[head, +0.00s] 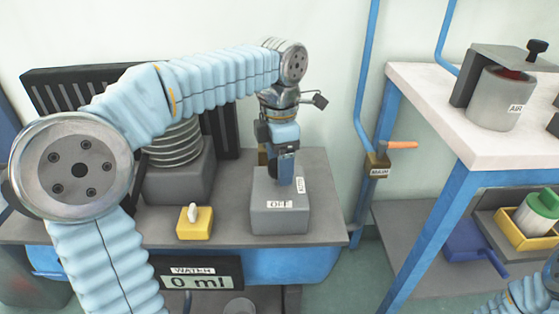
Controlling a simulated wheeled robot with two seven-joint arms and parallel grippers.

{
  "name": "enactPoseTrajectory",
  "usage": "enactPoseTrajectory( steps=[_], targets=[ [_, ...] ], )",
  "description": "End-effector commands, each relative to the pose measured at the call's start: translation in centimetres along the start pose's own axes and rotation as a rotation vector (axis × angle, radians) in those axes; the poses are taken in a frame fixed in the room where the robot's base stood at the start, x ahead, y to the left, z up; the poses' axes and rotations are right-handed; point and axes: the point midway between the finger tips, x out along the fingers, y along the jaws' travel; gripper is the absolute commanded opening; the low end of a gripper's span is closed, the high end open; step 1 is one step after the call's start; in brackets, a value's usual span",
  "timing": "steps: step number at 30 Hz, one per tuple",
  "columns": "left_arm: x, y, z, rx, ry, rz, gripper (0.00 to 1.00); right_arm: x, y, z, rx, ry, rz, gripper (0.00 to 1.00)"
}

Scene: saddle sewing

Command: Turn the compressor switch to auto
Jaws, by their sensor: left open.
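The compressor switch box (280,220) is a grey block on the grey bench top. An OFF label (279,204) is on its front part and a second label, seemingly AUTO (300,185), stands on its right side. My left gripper (285,176) points down over the top of the box, with its fingers at the switch's place. It is open. The switch lever is hidden by the gripper, so I cannot tell its position or whether the fingers touch it. My right gripper is out of view.
A yellow block with a white knob (194,222) sits left of the box. A WATER display (197,278) reads 0 ml below. Right, a blue pipe carries a MAIN valve with an orange handle (402,145). A white-topped table (430,95) bears an AIR canister (497,98).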

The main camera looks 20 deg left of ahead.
Motion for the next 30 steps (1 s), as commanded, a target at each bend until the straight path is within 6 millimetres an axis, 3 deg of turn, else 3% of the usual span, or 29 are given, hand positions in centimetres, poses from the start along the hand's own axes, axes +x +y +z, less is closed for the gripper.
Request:
enactPoseTrajectory(
  steps=[3,14,23,30],
  targets=[
    [0.0,0.0,0.0,0.0,0.0,0.0,0.72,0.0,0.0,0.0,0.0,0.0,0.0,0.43],
    [-0.1,0.0,0.0,0.001,0.0,0.0,0.19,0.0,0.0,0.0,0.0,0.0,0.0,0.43],
    [-0.2,0.0,0.0,0.043,0.0,0.0,0.19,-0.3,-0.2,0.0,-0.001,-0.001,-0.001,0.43],
    [-0.3,0.0,0.0,0.184,0.0,0.0,0.19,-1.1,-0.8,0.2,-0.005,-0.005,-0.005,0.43]
  ],
)
